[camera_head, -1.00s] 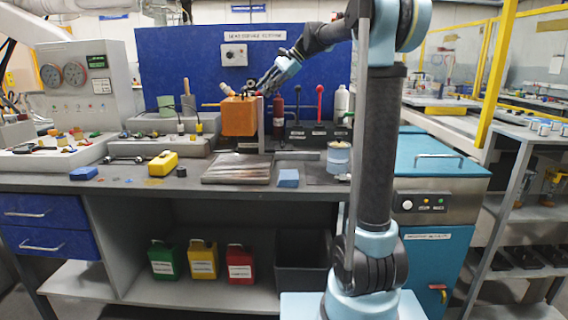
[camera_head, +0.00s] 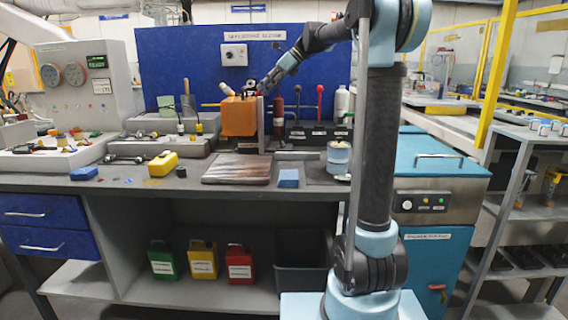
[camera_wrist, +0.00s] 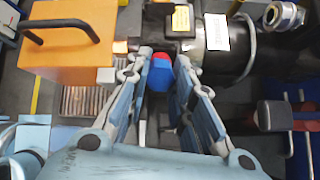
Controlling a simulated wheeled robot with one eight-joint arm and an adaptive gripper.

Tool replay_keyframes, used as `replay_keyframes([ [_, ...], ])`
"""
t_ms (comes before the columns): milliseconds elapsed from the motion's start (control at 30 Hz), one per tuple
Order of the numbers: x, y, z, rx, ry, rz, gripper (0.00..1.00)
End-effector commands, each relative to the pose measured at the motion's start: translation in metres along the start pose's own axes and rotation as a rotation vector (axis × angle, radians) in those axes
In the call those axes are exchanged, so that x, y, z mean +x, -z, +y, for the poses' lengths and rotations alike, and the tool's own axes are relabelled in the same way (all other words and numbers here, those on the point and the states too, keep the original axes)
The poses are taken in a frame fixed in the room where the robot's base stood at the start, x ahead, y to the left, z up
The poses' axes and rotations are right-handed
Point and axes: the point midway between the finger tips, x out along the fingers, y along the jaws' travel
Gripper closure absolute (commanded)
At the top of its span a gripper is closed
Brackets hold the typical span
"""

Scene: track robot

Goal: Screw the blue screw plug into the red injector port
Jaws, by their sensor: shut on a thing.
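The blue screw plug (camera_wrist: 160,77) shows between the fingers of my gripper (camera_wrist: 163,63) in the wrist view. My gripper is shut on it. A small red part, seemingly the red injector port (camera_wrist: 161,56), shows just beyond the blue plug, in line with it. I cannot tell whether plug and port touch or whether any thread is engaged. In the head view my gripper (camera_head: 254,92) is small beside the orange box at the bench's back; plug and port are too small there to tell apart.
The orange box (camera_wrist: 75,52) with a black handle lies left of the fingers. A dark cylinder (camera_wrist: 222,50) with a white label lies close on the right. An upright grey plate (camera_head: 261,125) stands by the box. The front bench top (camera_head: 225,187) is partly clear.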

Motion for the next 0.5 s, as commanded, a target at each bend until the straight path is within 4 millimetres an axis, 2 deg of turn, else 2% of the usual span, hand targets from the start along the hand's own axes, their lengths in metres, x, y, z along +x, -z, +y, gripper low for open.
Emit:
replay_keyframes([
  [500, 0.0012, 0.0011, 0.001, 0.107, -0.002, 0.003, 1.0],
])
